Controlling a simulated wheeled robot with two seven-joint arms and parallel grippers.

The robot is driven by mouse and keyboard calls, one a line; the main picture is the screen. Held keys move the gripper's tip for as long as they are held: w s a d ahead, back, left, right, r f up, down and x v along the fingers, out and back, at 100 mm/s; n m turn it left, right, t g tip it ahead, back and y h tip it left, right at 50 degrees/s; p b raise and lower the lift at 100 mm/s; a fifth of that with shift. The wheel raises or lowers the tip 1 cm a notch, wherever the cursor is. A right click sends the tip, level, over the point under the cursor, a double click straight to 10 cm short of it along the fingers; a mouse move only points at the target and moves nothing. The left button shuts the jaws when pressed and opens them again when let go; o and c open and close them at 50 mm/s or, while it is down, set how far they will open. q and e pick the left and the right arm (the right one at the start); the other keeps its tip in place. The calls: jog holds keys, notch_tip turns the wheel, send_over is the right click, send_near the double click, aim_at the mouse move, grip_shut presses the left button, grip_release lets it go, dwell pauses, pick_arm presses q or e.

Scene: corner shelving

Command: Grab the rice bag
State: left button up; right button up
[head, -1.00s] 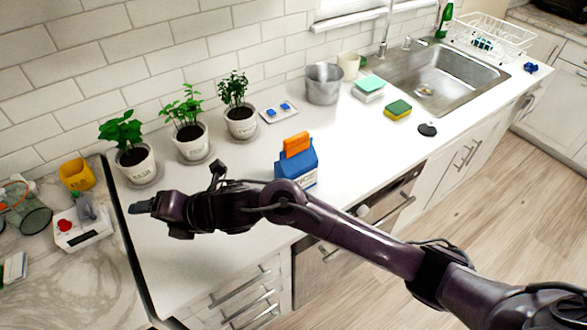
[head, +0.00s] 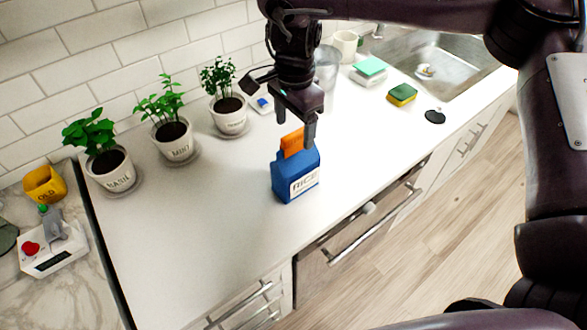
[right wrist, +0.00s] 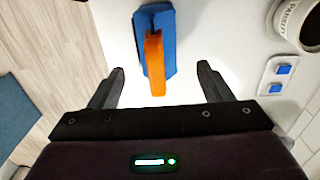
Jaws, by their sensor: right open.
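The rice bag (head: 296,178) is blue with a white RICE label and an orange clip (head: 292,143) on its top. It stands upright on the white counter. My right gripper (head: 304,128) points down just above and behind the bag, its fingers close to the clip. In the right wrist view, the blue bag (right wrist: 156,28) and orange clip (right wrist: 154,65) lie ahead, between the lines of the two open fingers (right wrist: 160,82). Nothing is held between them. My left gripper is not in view.
Potted basil (head: 112,170), mint (head: 173,140) and a third plant (head: 229,115) stand along the wall. A metal pot (head: 326,68) is partly hidden behind my right arm. A sponge (head: 402,94) lies near the sink (head: 440,62). The counter (head: 200,220) left of the bag is clear.

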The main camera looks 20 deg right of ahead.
aim_at(296, 150)
jog(key=f+p, duration=0.1)
jog(key=f, duration=0.1)
jog(key=f+p, duration=0.1)
jog(key=f, duration=0.1)
jog(key=f+p, duration=0.1)
jog(key=f, duration=0.2)
jog(key=shift+s+d, duration=0.15)
jog(key=shift+s, duration=0.1)
jog(key=shift+f, duration=0.2)
jog(key=c, duration=1.5)
jog(key=shift+w+r, duration=0.1)
grip_shut()
